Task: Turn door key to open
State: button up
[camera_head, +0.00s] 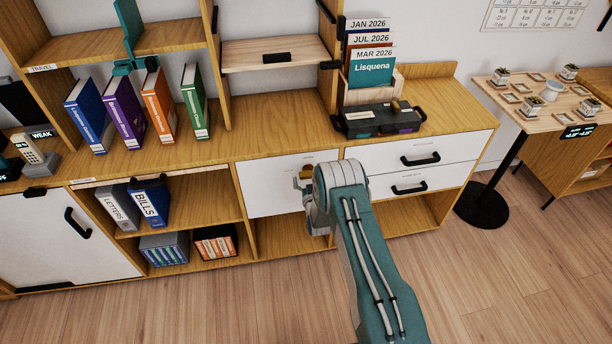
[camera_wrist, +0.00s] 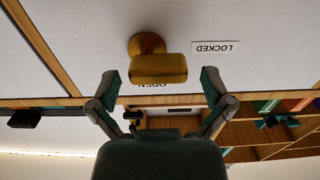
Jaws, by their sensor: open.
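The brass door key (camera_wrist: 158,68) sticks out from its round lock base (camera_wrist: 147,43) on a white door panel (camera_wrist: 70,40). In the wrist view its broad head lies level across the picture. A LOCKED label (camera_wrist: 215,48) is right of it, upside down; an OPEN label (camera_wrist: 150,85) is partly hidden below the key head. My gripper (camera_wrist: 160,84) is open, one finger either side of the key head, with gaps to both and nothing held. In the head view the key (camera_head: 305,172) shows small on the white panel (camera_head: 265,192), beside my arm, which hides much of the gripper.
White drawers with black handles (camera_head: 419,160) are right of the panel. Open shelves with binders (camera_head: 150,200) are on the left. A black case (camera_head: 380,118) and a card holder (camera_head: 368,70) stand on top. The wooden floor (camera_head: 200,310) in front is clear.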

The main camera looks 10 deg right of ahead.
jog(key=shift+w, duration=0.75)
jog(key=c, duration=1)
jog(key=shift+c, duration=0.2)
